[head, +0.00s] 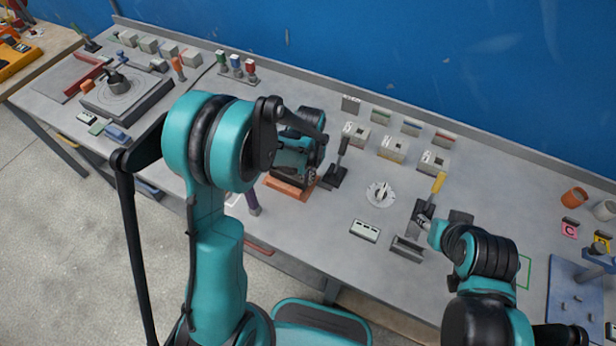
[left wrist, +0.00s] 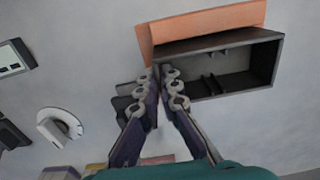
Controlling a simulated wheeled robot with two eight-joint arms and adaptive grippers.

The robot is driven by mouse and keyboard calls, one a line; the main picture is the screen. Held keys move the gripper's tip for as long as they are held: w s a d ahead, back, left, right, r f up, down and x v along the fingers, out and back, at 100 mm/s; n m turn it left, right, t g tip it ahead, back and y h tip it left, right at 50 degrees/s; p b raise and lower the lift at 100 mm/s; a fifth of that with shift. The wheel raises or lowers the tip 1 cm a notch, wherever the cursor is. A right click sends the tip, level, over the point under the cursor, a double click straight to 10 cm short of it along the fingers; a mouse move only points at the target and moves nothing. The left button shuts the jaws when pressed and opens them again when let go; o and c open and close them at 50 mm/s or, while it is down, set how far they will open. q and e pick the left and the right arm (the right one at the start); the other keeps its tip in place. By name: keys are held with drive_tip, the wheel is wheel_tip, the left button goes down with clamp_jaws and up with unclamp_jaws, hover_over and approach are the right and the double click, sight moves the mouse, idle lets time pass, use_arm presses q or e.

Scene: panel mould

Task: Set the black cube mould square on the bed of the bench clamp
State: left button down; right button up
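The black cube mould (left wrist: 232,68) is a dark open box with small ridges inside, in the left wrist view. It is beside an orange-brown block (left wrist: 205,22), which also shows in the head view (head: 289,187). My left gripper (left wrist: 159,75) has its fingertips close together, one on each side of the mould's left end wall, and looks shut on it. My arm hides most of the mould in the head view. I take the bench clamp (head: 408,246) to be the grey device with a yellow handle. My right gripper (head: 426,222) is at it; its finger opening is unclear.
A dark lever stand (head: 336,176) is just right of the orange block. A white dial (head: 380,194) and a small white display box (head: 365,231) lie between it and the clamp. Several labelled blocks (head: 393,148) line the back. A blue plate (head: 575,290) is far right.

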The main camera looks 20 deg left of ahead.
use_arm(q)
drive_tip(key=c, duration=2.2)
unclamp_jaws()
drive_tip(key=shift+f, duration=0.2)
drive_tip(key=o, duration=0.5)
drive_tip(key=shift+r, duration=0.2)
drive_tip(key=shift+r, duration=0.3)
wheel_tip(320, 180, up, 11)
drive_tip(key=p, duration=0.3)
drive_tip(key=s+r+t, duration=0.2)
drive_tip(key=s+r, duration=0.1)
drive_tip(key=s, duration=0.2)
drive_tip(key=s+a+r+n+t, duration=0.1)
drive_tip(key=s+r+t, duration=0.1)
drive_tip(key=s, duration=0.3)
drive_tip(key=s+a+r+n+t, duration=0.1)
drive_tip(key=s+r+t, duration=0.2)
drive_tip(key=s+r, duration=0.1)
drive_tip(key=shift+s+a+r, duration=0.1)
drive_tip(key=shift+s+a, duration=0.15)
drive_tip(key=shift+s, duration=0.45)
